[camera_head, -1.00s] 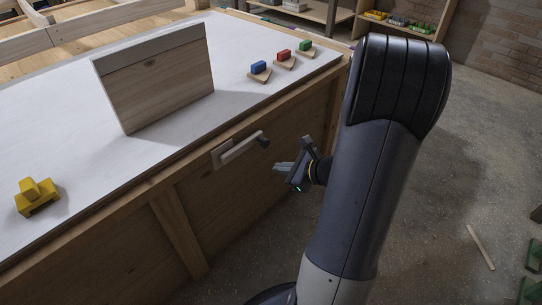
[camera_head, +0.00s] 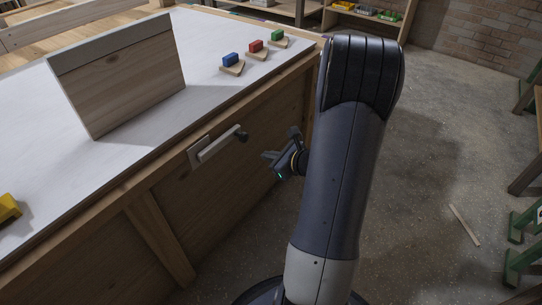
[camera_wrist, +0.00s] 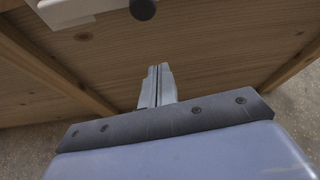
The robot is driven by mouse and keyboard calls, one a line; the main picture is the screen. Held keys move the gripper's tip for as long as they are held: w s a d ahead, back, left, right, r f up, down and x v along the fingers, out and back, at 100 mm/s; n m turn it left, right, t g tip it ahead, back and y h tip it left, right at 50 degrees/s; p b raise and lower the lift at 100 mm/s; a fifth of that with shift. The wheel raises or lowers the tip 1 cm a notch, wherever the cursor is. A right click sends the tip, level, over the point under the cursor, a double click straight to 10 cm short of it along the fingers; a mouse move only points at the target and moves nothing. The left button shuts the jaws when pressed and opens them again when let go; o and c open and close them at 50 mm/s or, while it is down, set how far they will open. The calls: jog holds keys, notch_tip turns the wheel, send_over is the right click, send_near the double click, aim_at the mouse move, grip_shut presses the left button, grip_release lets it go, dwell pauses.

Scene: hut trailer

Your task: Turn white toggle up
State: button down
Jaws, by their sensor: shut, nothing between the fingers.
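The white toggle (camera_head: 217,146) is a pale bar on a small plate on the wooden side of the bench. It ends in a dark round knob (camera_head: 240,135) at its right end, and the bar slants slightly up to the right in the head view. In the wrist view the toggle (camera_wrist: 75,9) and knob (camera_wrist: 143,8) are cut off by the top edge. My gripper (camera_head: 268,156) is to the right of and a little below the knob, apart from it. In the wrist view its fingers (camera_wrist: 157,72) are together and empty, pointing at the wood panel below the knob.
The bench top (camera_head: 130,160) overhangs the toggle's panel.

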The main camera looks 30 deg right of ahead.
jog(key=w+a+r, duration=0.1)
jog(key=w+a, duration=0.1)
jog(key=w, duration=0.4)
jog(key=shift+a+b, duration=0.2)
jog(key=shift+b, duration=0.25)
